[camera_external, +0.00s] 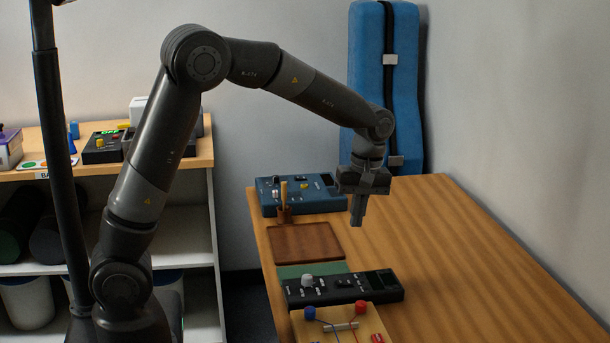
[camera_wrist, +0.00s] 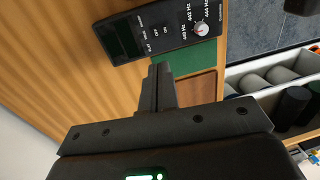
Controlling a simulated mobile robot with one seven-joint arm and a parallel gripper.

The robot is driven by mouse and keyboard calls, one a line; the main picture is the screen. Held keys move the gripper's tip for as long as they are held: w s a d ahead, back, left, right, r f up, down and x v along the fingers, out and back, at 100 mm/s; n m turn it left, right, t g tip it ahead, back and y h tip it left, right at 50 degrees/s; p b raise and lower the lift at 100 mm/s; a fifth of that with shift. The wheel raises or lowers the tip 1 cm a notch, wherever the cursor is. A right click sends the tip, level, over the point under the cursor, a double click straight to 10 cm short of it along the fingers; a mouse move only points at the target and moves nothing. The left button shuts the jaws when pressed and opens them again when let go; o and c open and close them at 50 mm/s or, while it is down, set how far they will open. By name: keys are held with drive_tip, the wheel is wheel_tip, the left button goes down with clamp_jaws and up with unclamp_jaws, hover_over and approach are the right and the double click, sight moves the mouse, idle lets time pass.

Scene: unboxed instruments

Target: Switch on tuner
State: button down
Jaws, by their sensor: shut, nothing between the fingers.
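The tuner is a black box (camera_external: 343,288) lying near the left edge of the wooden table, with a pale knob at its left end and a dark display at its right. It also shows at the top of the wrist view (camera_wrist: 140,46), with a dial marked 440, 442 and 444 Hz and ON and OFF labels. Its small switch is hard to make out. My gripper (camera_external: 357,223) is shut and empty, above the table and behind the tuner, apart from it. In the wrist view my fingertips (camera_wrist: 160,69) appear just below the tuner's edge.
A blue device (camera_external: 325,200) with knobs stands at the table's back left, beside a small wooden holder (camera_external: 284,210). A brown board (camera_external: 306,243) and green mat (camera_external: 310,269) lie before it. A wired wooden board (camera_external: 372,323) is in front of the tuner. The table's right side is clear.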

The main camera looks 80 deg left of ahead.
sight(338, 279)
drive_tip(key=shift+s, duration=0.1)
drive_tip(key=shift+s, duration=0.65)
drive_tip(key=f, duration=0.4)
drive_tip(key=s+f, duration=0.1)
drive_tip(key=f, duration=0.9)
drive_tip(key=shift+s, duration=0.35)
drive_tip(key=shift+s+f, duration=0.1)
drive_tip(key=shift+f, duration=0.05)
